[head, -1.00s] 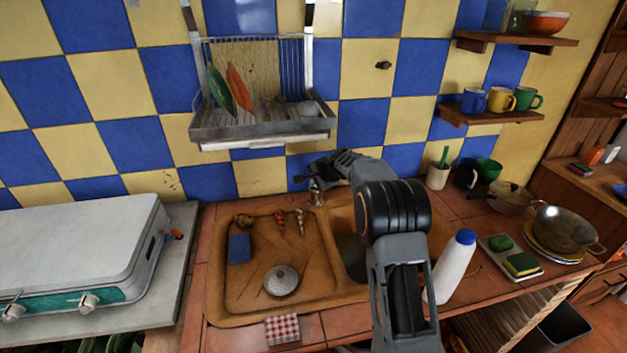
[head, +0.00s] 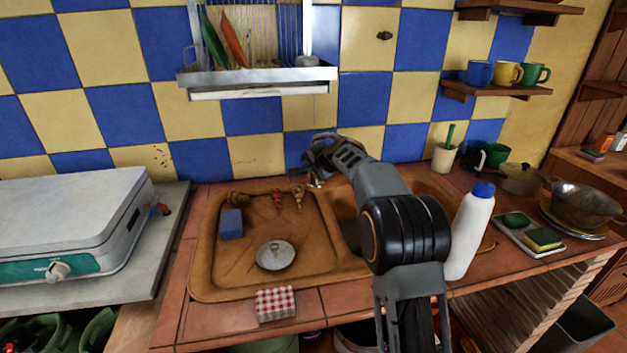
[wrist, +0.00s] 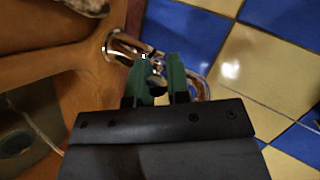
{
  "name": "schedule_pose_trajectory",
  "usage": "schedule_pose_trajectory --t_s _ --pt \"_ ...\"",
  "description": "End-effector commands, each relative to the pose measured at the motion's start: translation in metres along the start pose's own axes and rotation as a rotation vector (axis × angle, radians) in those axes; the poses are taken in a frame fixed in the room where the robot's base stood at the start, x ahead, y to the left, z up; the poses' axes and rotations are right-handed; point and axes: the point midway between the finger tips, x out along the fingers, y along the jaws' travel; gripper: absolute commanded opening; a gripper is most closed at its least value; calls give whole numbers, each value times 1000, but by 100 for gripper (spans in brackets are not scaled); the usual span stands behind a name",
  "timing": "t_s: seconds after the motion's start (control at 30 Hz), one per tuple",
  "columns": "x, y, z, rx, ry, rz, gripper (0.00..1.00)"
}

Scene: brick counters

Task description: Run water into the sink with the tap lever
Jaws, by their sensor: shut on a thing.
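The sink (head: 205,265) is a brown basin unit with a drainboard on the left and a bowl on the right, partly hidden behind my arm. The metal tap (wrist: 122,46) stands at the sink's back edge; in the head view only a bit of it (head: 316,180) shows beside my gripper. My gripper (head: 318,148) is at the tap, near the tiled wall. In the wrist view its green fingers (wrist: 164,80) are closed on a shiny metal part of the tap, apparently the lever. The fingers hide much of it. No water stream is visible.
A metal lid (head: 275,255), blue sponge (head: 231,224) and small utensils lie on the drainboard. A white bottle (head: 469,235) stands right of my arm. A dish rack (head: 262,78) hangs above the sink. A checked cloth (head: 276,304) lies at the front edge.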

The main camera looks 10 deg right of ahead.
Motion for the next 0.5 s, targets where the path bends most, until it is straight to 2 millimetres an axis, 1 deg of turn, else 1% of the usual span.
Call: schedule_pose_trajectory --t_s 0.03,0.5 --pt "8 12 4 -11 12 -17 0" --pt "12 20 4 -90 88 -108 0"
